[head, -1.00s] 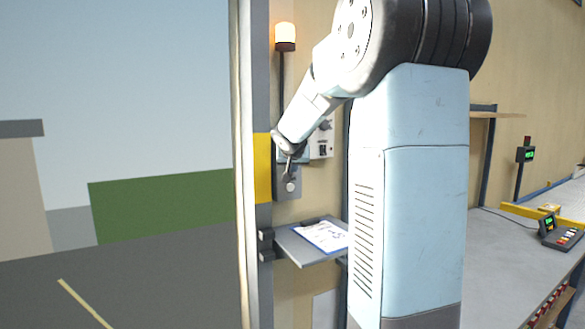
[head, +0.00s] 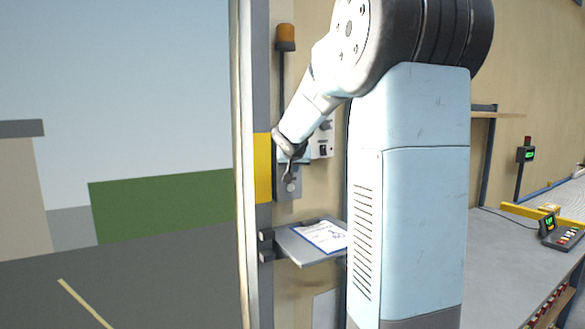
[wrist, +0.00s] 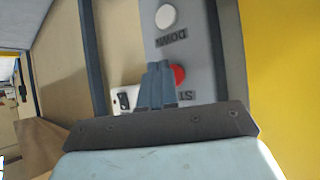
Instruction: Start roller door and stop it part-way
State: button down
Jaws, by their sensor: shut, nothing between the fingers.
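My gripper (wrist: 158,70) is shut and empty, its fingertips in front of the grey control box (wrist: 205,45). In the wrist view the fingers overlap the left edge of a red button (wrist: 179,75), beside lettering that starts "ST". I cannot tell whether they touch it. A pale round button (wrist: 166,17) marked "DOWN" lies beyond. In the head view my gripper (head: 287,174) is at the control box (head: 282,190) on the door post. The doorway shows open ground outside; no door curtain is in view. The beacon (head: 285,38) above is unlit.
A yellow panel (head: 262,165) is on the post beside the box. A small shelf (head: 297,250) with a clipboard (head: 322,237) juts out below my gripper. A grey bench (head: 500,270) with a keypad unit stands at the right.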

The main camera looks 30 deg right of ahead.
jog(key=shift+s, duration=0.35)
jog(key=shift+s, duration=0.1)
jog(key=shift+s+d, duration=0.15)
jog(key=shift+s, duration=2.25)
jog(key=s+a+f+n+g+y, duration=0.1)
jog(key=s+a+f+n, duration=0.1)
jog(key=s+a, duration=0.4)
jog(key=s+a+f+n+g+y, duration=0.1)
jog(key=s+a, duration=0.6)
jog(key=s, duration=0.8)
jog(key=s+a+f+n+g+y, duration=0.1)
jog(key=s+a+f+n+y, duration=0.1)
jog(key=s+a, duration=0.4)
jog(key=s+f+y, duration=0.1)
jog(key=s+f, duration=0.1)
jog(key=s, duration=0.3)
jog(key=shift+a+f+n+g, duration=0.3)
jog(key=shift+a+f+g, duration=0.05)
jog(key=shift+a+g, duration=0.05)
